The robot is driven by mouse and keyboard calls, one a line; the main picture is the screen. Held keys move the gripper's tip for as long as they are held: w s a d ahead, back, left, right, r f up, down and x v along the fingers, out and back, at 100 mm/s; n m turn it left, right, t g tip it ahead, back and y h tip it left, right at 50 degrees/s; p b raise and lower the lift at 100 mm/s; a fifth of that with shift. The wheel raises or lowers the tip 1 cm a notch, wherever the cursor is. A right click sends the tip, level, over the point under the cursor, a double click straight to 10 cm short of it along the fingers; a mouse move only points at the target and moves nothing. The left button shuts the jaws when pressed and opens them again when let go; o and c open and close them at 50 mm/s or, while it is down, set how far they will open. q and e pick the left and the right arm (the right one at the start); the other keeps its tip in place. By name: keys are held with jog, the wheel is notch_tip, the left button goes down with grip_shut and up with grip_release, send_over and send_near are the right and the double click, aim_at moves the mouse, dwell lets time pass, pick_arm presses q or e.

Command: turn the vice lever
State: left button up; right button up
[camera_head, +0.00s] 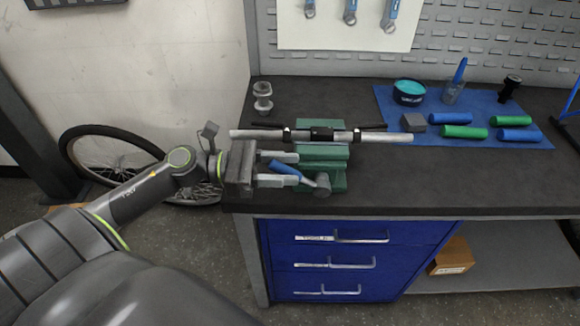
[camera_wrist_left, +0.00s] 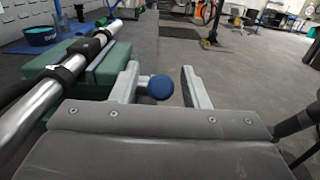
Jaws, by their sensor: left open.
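The green vice (camera_head: 322,158) stands on the front edge of the dark workbench, with a silver bar lying across its top. Its lever (camera_head: 286,171) has a blue grip and slants down to a grey hub at the vice's front. My left gripper (camera_head: 294,169) is open in front of the vice, one finger on each side of the blue grip. In the left wrist view, the blue end of the lever (camera_wrist_left: 160,87) shows between the open fingers (camera_wrist_left: 163,84), closer to the left finger. Contact cannot be told. My right gripper is not in view.
The silver bar (camera_head: 375,137) passes just behind my left gripper. On the workbench (camera_head: 420,185), a metal part (camera_head: 263,97) stands at the back left. A blue mat (camera_head: 400,99) holds a teal tub (camera_head: 409,91) and several grips. A bicycle wheel (camera_head: 85,160) leans by the wall.

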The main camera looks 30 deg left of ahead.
pick_arm(q)
jog(key=shift+w+d, duration=0.4)
jog(key=shift+d, duration=0.15)
grip_shut()
